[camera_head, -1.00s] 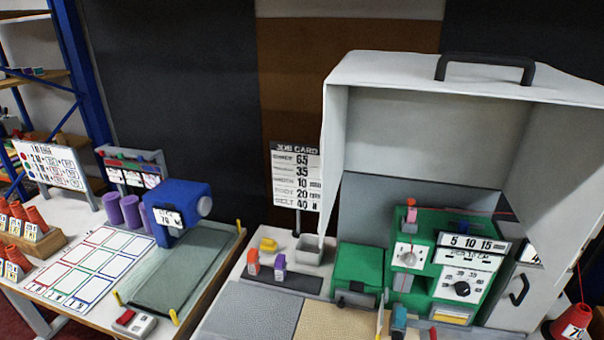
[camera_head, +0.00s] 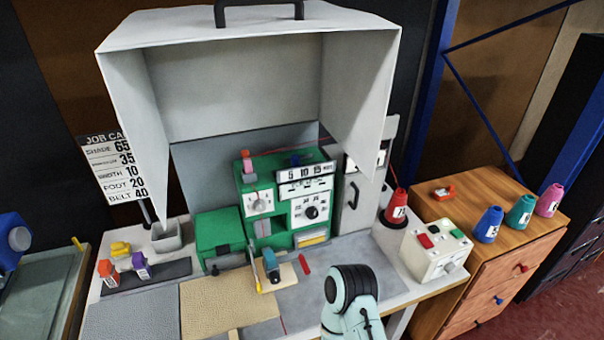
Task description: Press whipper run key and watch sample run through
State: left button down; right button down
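The green whipper machine (camera_head: 258,232) stands on the bench under a raised grey hood (camera_head: 250,95). It has a white dial, a black knob and a panel marked 5 10 15. A beige carpet sample (camera_head: 225,303) lies in front of it, its edge near the blue and black foot piece (camera_head: 271,264). A cream control box (camera_head: 434,252) stands to the right with red, green and white keys; I cannot read which is the run key. One of my arm links, pale teal with a black joint, shows at the bottom centre-right. Neither gripper shows.
A job card (camera_head: 112,165) stands at left, reading shade 65 and belt 40. A red cone (camera_head: 397,206) stands behind the control box. Blue, teal and pink cones (camera_head: 488,224) stand on a wooden cabinet (camera_head: 500,262) at right. A small red piece (camera_head: 304,264) lies before the machine.

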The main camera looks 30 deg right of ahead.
aim_at(457, 233)
jog(key=l+z, duration=0.15)
jog(key=z, duration=0.2)
jog(key=l+z, duration=0.15)
jog(key=z, duration=0.2)
jog(key=l+z, duration=0.2)
jog(key=l, duration=0.35)
jog(key=i+l+z, duration=0.2)
jog(key=l, duration=1.4)
jog(key=i+z, duration=0.05)
